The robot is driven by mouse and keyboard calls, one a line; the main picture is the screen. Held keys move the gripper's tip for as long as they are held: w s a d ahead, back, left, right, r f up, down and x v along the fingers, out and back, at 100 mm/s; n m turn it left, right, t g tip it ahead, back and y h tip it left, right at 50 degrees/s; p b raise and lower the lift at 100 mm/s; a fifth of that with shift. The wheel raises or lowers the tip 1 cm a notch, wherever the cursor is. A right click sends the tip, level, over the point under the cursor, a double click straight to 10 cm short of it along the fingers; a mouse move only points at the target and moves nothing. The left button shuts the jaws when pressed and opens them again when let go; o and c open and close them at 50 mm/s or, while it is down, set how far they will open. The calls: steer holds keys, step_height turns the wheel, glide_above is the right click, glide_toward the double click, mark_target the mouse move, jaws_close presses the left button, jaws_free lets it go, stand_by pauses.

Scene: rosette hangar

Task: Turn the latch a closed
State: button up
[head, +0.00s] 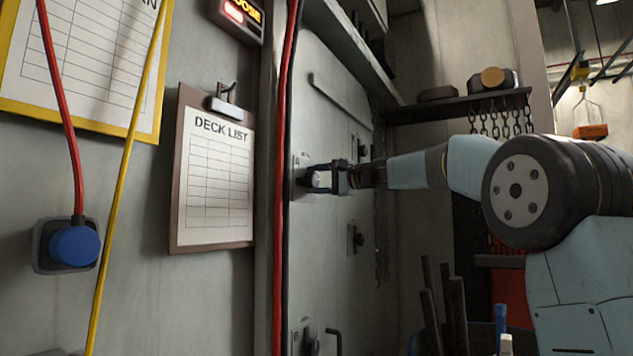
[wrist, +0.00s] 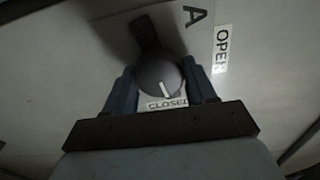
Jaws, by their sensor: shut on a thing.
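Latch a is a dark round knob (wrist: 158,76) below a letter A in the wrist view. Its white pointer line points down at the CLOSED label (wrist: 167,103). The OPEN label (wrist: 221,48) is off to the right. A dark bar reaches from behind the knob to the top left. My gripper (head: 322,180) is shut on the knob, at the grey door panel (head: 335,255) in the head view. In the wrist view, one blue finger is on each side of the knob. The fingers hide part of the latch plate in the head view.
A second latch plate (head: 303,337) is low on the panel. A red cable (head: 280,190) runs down the panel's left side, beside the deck list clipboard (head: 214,175). A shelf (head: 455,105) with hanging chains is behind my arm. Dark upright bars (head: 457,312) stand below.

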steer(key=shift+w+d+f+m, duration=0.15)
steer(key=shift+m, duration=0.85)
steer(key=o, duration=0.8)
steer(key=shift+w+f, duration=0.1)
steer(key=shift+o, duration=1.1)
steer(key=v, duration=1.3)
steer(key=shift+d, duration=0.3)
steer(key=shift+s, duration=0.25)
